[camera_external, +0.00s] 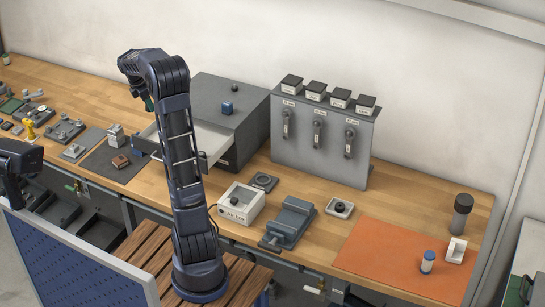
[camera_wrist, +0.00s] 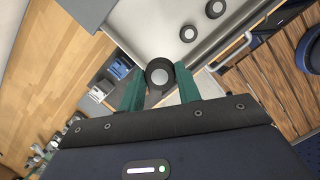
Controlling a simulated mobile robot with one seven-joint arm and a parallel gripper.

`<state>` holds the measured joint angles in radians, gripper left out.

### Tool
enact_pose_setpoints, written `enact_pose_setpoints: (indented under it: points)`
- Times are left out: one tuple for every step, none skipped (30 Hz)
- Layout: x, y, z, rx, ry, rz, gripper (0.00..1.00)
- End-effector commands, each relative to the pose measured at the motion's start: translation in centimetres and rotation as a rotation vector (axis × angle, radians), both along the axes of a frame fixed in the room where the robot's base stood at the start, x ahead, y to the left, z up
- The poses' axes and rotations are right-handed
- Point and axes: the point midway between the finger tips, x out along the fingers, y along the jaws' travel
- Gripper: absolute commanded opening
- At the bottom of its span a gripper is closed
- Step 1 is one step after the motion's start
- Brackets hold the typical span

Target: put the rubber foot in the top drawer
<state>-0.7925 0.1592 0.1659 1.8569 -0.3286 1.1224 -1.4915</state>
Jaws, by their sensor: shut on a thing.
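My gripper (camera_wrist: 160,82) has green fingers shut on a round black rubber foot (camera_wrist: 159,70) with a grey centre. The top drawer (camera_external: 208,138) of the grey cabinet (camera_external: 236,112) is pulled open. Its pale interior also shows in the wrist view (camera_wrist: 160,25), with two similar round feet (camera_wrist: 188,33) (camera_wrist: 215,8) lying inside. The held foot appears at the drawer's near corner in the wrist view; its exact height above the rim cannot be told. In the external view my gripper (camera_external: 149,103) is raised left of the cabinet, and the held foot is not discernible.
A dark mat (camera_external: 112,168) with a brown block lies left of the drawer. A grey valve panel (camera_external: 318,145) stands to the right. The orange mat (camera_external: 390,258) has free room.

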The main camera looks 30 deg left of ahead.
Motion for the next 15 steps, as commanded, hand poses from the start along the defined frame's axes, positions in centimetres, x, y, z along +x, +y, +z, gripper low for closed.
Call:
enact_pose_setpoints:
  points:
    - [-0.1,0.0,-1.2,-0.003,0.002,0.002,0.12]
    - [-0.1,0.0,-1.9,-0.003,0.002,0.002,0.12]
    - [-0.1,0.0,-2.7,-0.003,0.002,0.001,0.12]
    - [-0.1,0.0,-3.4,-0.002,0.001,0.001,0.12]
    - [-0.1,0.0,-4.1,-0.003,0.002,0.001,0.12]
    - [0.0,0.0,-4.9,-0.004,0.001,0.001,0.12]
    - [0.0,0.0,-5.6,-0.003,0.001,0.002,0.12]
    - [-0.1,0.0,-6.2,-0.004,0.001,0.002,0.12]
    - [-0.1,0.0,-7.0,-0.002,0.001,0.002,0.12]
    - [-0.1,0.0,-7.7,-0.003,0.002,0.001,0.12]
    - [-0.1,0.0,-8.2,-0.003,0.002,0.000,0.12]
    - [0.0,0.0,-8.9,-0.002,0.001,0.000,0.12]
    - [0.0,0.0,-9.3,-0.002,0.001,0.000,0.12]
    - [-0.1,0.0,-9.7,-0.002,0.001,0.000,0.12]
    - [-0.1,0.0,-10.1,-0.001,0.001,0.002,0.12]
